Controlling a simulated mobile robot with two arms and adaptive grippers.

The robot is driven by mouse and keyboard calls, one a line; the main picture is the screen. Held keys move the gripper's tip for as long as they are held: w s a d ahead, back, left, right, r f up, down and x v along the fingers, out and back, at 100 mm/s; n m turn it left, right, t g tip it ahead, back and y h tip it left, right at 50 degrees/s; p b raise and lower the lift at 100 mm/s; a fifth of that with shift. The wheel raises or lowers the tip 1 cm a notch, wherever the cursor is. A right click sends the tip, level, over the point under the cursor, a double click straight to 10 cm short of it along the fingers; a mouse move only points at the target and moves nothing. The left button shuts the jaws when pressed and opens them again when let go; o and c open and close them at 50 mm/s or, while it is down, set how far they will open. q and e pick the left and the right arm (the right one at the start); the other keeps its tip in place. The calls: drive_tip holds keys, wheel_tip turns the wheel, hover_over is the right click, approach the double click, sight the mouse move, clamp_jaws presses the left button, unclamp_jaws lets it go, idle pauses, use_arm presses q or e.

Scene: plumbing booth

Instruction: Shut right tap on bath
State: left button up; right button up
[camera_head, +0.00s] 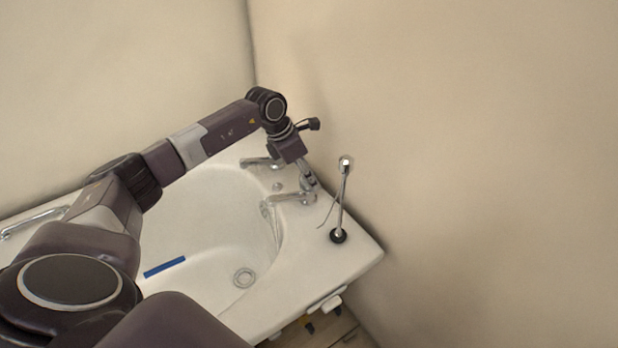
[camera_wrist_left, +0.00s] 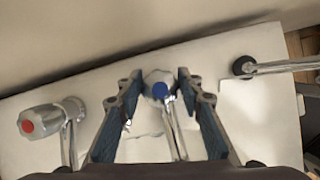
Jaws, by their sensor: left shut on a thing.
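The right tap (camera_head: 290,198) of the bath is chrome, with its spout pointing left over the basin. In the left wrist view its knob has a blue cap (camera_wrist_left: 160,91) and sits between my two fingers. My left gripper (camera_head: 309,182) is over this tap from above and is shut on its knob; it also shows in the left wrist view (camera_wrist_left: 159,82). The fingers partly hide the knob in the head view. The left tap (camera_head: 258,162) stands apart; in the left wrist view it has a red cap (camera_wrist_left: 28,126). My right gripper is not in view.
A chrome upright fitting (camera_head: 342,195) with a black base stands on the bath rim to the right of the tap. The white bath (camera_head: 355,258) is against two beige walls. A blue strip (camera_head: 165,267) and a drain (camera_head: 244,278) are in the basin. A chrome rail (camera_head: 32,220) is at left.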

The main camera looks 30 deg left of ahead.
use_arm(q)
drive_tip(key=m+g+b, duration=0.1)
drive_tip(key=m, duration=0.1)
drive_tip(key=m+h+b, duration=0.1)
drive_tip(key=m, duration=0.2)
drive_tip(key=shift+m+g, duration=0.3)
drive_tip(key=shift+g, duration=0.1)
drive_tip(key=m+b, duration=0.1)
drive_tip(key=m, duration=0.1)
drive_tip(key=m+g+b, duration=0.1)
drive_tip(key=m, duration=0.1)
drive_tip(key=shift+d+g+h, duration=0.1)
drive_tip(key=shift+g+h, duration=0.2)
drive_tip(key=shift+h, duration=0.1)
drive_tip(key=shift+s+m+g+b, duration=0.15)
drive_tip(key=shift+m+g+b, duration=0.35)
drive_tip(key=shift+m+b, duration=0.75)
use_arm(e)
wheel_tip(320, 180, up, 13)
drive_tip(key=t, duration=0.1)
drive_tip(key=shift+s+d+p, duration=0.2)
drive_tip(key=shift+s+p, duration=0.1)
drive_tip(key=shift+p, duration=0.05)
use_arm(q)
drive_tip(key=shift+m, duration=0.45)
drive_tip(key=o, duration=1.2)
drive_tip(key=shift+c, duration=0.2)
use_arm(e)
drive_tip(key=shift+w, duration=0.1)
